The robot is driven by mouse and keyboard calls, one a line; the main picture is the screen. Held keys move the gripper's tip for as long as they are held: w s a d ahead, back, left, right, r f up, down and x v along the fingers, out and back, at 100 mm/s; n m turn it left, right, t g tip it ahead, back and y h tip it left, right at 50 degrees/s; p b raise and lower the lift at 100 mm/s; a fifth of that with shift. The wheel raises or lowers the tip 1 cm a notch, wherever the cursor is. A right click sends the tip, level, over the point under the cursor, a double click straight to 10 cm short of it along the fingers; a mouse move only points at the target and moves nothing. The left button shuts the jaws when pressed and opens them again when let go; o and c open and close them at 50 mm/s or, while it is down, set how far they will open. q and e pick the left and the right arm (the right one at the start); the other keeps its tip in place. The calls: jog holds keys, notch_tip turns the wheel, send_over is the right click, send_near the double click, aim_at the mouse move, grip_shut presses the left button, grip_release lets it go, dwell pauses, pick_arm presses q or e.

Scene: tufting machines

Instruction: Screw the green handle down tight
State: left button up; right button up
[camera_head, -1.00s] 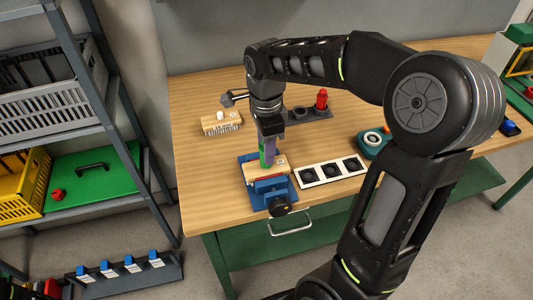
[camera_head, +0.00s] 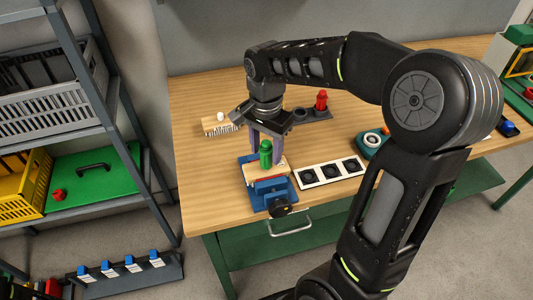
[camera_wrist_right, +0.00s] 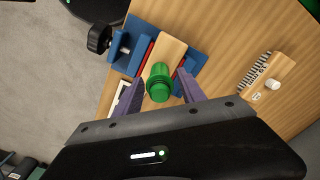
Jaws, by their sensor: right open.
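The green handle (camera_head: 266,153) stands upright on a light wooden block (camera_head: 254,171) that is held in a blue vise (camera_head: 270,188) at the table's front edge. It also shows in the right wrist view (camera_wrist_right: 159,83), between the two purple fingers. My right gripper (camera_head: 266,150) is above the block with its fingers spread on either side of the handle, apart from it. In the right wrist view, my right gripper (camera_wrist_right: 160,92) is open with a gap at each side of the handle. Whether the handle is fully seated cannot be told. My left gripper is not in view.
A brush-like wooden block with a white knob (camera_head: 220,117) lies behind the vise. A dark holder with a red handle (camera_head: 321,100) stands behind right. A white tray with black sockets (camera_head: 332,172) lies right of the vise. A shelf (camera_head: 105,120) stands left.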

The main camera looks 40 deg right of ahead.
jog(key=n, duration=0.5)
jog(key=shift+p, duration=0.3)
jog(key=n, duration=0.4)
jog(key=shift+n, duration=0.3)
jog(key=shift+c, duration=0.4)
